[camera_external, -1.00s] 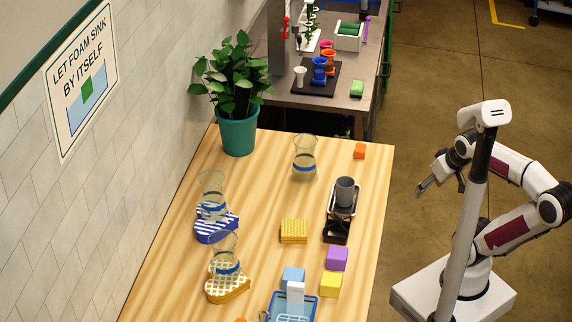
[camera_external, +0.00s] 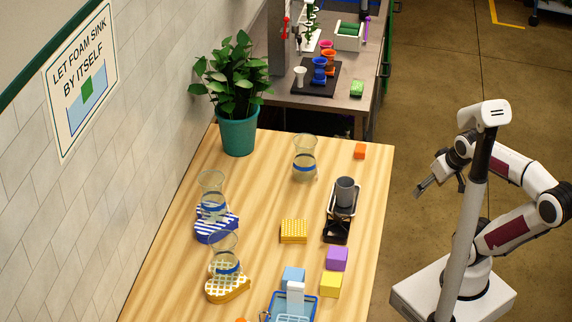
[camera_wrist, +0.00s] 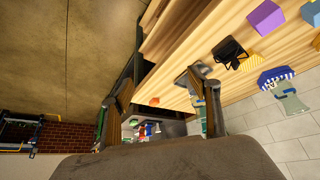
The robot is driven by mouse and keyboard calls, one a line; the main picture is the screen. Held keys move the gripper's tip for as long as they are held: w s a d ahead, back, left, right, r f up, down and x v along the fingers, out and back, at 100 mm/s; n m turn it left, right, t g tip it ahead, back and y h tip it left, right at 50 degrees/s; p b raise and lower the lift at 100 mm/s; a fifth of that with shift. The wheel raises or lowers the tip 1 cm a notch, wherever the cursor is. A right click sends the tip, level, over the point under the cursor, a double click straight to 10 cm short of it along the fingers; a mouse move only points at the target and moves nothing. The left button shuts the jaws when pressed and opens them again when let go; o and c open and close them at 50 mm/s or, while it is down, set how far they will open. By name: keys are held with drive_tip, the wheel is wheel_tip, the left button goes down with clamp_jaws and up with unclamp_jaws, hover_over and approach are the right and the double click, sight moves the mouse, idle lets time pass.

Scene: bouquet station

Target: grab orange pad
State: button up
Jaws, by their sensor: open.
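My gripper (camera_external: 440,188) is open and empty, in the air off the table's right edge, apart from the block. Its two fingers show spread in the wrist view (camera_wrist: 155,108). An orange thing at the bottom edge of the external view is mostly cut off.
A grey cup (camera_external: 345,188) in a black holder, a yellow-orange sponge (camera_external: 294,232), purple (camera_external: 337,258) and yellow (camera_external: 331,284) blocks stand along the table's right side. A glass vase (camera_external: 304,160) stands left of the orange block. The table around the block is clear.

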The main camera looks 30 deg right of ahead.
drive_tip(key=w+d+r+n+t+h, duration=0.1)
drive_tip(key=w+d+r+t, duration=0.3)
drive_tip(key=w, duration=0.8)
drive_tip(key=w+d+r+n+t+h, duration=0.1)
drive_tip(key=w+d, duration=0.6)
drive_tip(key=w, duration=0.5)
drive_tip(key=w+d+r+n+t+h, duration=0.1)
drive_tip(key=w+d+r+t, duration=0.3)
drive_tip(key=w, duration=0.7)
drive_tip(key=w+d+f+n+g+y, duration=0.1)
drive_tip(key=w+d+f+y, duration=0.15)
drive_tip(key=w+f, duration=0.3)
drive_tip(key=n+g+y, duration=0.4)
drive_tip(key=n+y, duration=0.1)
drive_tip(key=y, duration=0.5)
approach(360, 152)
drive_tip(key=w, duration=0.2)
drive_tip(key=w+f, duration=0.1)
drive_tip(key=w, duration=0.1)
drive_tip(key=shift+w+d, duration=0.1)
drive_tip(key=shift+s+f, duration=0.4)
drive_tip(key=shift+w, duration=0.1)
